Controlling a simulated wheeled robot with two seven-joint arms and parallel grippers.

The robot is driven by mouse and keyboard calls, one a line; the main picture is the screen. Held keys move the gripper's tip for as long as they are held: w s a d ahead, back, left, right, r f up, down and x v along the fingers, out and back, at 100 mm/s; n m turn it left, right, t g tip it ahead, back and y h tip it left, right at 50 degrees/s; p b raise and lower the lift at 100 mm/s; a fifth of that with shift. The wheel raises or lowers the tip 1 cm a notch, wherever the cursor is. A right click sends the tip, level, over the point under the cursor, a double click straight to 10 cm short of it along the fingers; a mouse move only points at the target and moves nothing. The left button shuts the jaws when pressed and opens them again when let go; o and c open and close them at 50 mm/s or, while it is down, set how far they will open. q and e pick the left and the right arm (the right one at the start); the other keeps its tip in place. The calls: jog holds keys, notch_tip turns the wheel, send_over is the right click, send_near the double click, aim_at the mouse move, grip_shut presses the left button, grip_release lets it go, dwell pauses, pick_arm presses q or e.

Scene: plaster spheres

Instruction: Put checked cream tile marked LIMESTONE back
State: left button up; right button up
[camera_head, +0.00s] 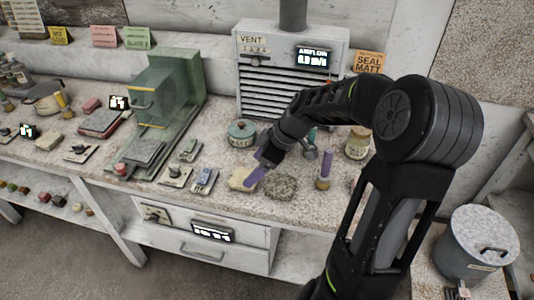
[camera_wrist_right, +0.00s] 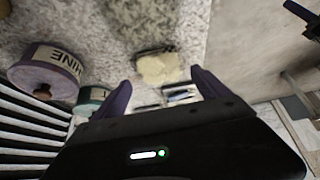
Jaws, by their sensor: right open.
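A cream, uneven-edged tile (camera_head: 240,180) lies on the speckled worktop in front of the vent unit; it also shows in the right wrist view (camera_wrist_right: 158,69). No LIMESTONE marking or check pattern can be read on it. My right gripper (camera_head: 257,176) has its purple fingers close to the tile, and one finger partly covers it in the head view. In the right wrist view the gripper (camera_wrist_right: 163,88) is open, its fingers apart, with the tile beyond the gap between the fingertips. I cannot tell whether they touch it. My left gripper is not in view.
A mottled grey-green slab (camera_head: 281,186) lies right of the tile. A teal-lidded pot (camera_head: 242,133) stands behind, before the vent unit (camera_head: 290,70). Small switch panels (camera_head: 204,181) lie to the left, near a green machine (camera_head: 165,100). A lidded bin (camera_head: 477,245) stands at right.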

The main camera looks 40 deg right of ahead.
jog(key=v, duration=0.7)
jog(key=shift+b, duration=0.3)
dwell(0.4)
